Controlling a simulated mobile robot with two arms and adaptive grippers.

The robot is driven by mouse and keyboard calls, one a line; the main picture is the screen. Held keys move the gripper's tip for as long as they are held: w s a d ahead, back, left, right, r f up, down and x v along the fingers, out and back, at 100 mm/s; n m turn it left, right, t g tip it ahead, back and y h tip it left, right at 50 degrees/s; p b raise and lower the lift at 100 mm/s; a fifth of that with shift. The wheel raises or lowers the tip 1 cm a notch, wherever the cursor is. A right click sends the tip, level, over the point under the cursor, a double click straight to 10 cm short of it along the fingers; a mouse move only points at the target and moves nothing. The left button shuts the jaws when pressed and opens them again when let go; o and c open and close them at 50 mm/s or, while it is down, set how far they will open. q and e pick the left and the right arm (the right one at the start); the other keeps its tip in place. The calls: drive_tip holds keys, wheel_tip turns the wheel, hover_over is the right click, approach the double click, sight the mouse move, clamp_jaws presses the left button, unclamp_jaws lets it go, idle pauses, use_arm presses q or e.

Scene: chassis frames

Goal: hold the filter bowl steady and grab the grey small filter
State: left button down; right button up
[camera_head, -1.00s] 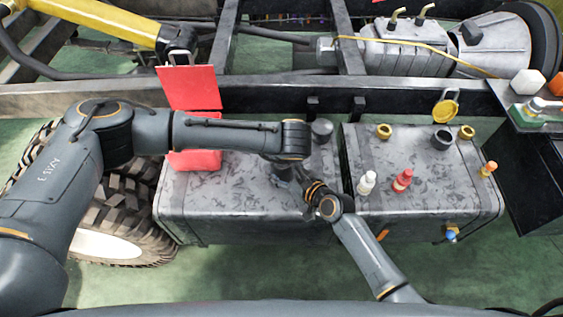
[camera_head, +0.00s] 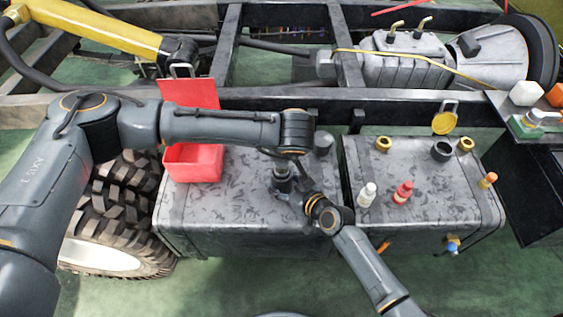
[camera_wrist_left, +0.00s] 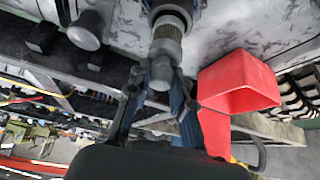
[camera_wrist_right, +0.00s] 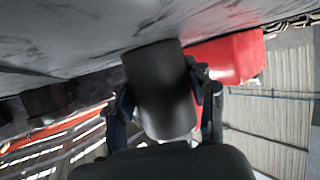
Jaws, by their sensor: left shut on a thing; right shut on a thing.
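The filter bowl is a dark cylinder (camera_head: 282,180) on the left tank, partly hidden by my left wrist in the head view. My right gripper (camera_head: 300,190) reaches it from the right and is shut on it. The right wrist view shows the bowl (camera_wrist_right: 160,90) between the fingers. The grey small filter (camera_wrist_left: 168,30) has a mesh band and a smooth grey end. My left gripper (camera_wrist_left: 160,75) is shut on that end. The filter lines up with the round bowl rim in the left wrist view; I cannot tell whether it is still partly inside.
An open red box (camera_head: 195,165) stands on the tank's left end, under my left forearm. A grey cap (camera_head: 323,143) sits near the tank's back edge. White (camera_head: 367,194) and red (camera_head: 402,192) bottles stand on the right tank. A chassis rail (camera_head: 420,112) runs behind.

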use_arm(q)
wheel_tip(320, 180, up, 4)
drive_tip(key=shift+r, duration=0.25)
use_arm(e)
drive_tip(key=o, duration=1.4)
drive_tip(key=shift+d, duration=0.1)
